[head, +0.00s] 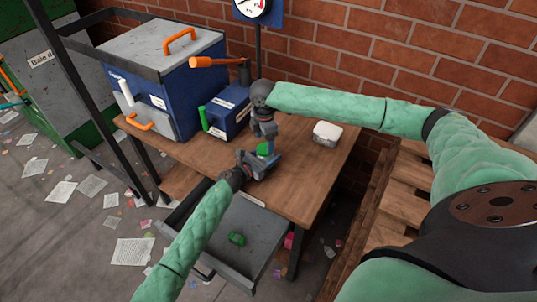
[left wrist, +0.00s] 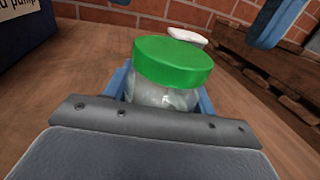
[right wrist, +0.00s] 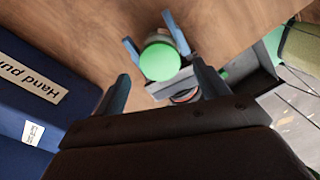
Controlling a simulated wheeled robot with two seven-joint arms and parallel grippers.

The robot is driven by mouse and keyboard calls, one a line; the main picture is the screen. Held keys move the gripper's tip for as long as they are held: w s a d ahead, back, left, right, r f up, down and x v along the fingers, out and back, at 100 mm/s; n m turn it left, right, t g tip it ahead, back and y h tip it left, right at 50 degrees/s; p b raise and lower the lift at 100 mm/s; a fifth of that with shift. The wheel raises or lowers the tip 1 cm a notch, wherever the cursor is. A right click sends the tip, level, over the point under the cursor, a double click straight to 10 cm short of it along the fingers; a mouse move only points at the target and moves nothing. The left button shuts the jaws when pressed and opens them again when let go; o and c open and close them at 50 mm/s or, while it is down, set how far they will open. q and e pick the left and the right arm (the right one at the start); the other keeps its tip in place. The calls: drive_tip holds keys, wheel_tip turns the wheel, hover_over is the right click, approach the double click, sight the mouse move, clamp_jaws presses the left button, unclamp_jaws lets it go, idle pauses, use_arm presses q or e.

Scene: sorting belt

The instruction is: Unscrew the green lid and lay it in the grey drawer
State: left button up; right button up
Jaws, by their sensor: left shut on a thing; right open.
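A clear jar (left wrist: 163,95) with a green lid (left wrist: 172,62) stands upright at the table's front, between the blue fingers of my left gripper (head: 258,164). That gripper is shut on the jar's body; the lid sits on top, and it also shows in the head view (head: 265,149). My right gripper (right wrist: 162,88) is open above the jar, apart from the lid, which appears in the right wrist view (right wrist: 160,62) beyond its fingers. The grey drawer (head: 262,222) is pulled out below the table's front edge, with a small green object (head: 237,239) in it.
A white box (head: 327,133) stands on the wooden table (head: 300,188) to the right. A blue hand pump box (head: 228,113) and a large blue machine with orange handles (head: 170,80) stand at left. A gauge on a post (head: 250,8) rises behind. Papers litter the floor.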

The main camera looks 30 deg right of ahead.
drive_tip(key=shift+r, duration=1.1)
drive_tip(key=m, duration=0.3)
drive_tip(key=shift+m, duration=0.4)
drive_tip(key=m, duration=1.2)
drive_tip(key=shift+o, duration=0.6)
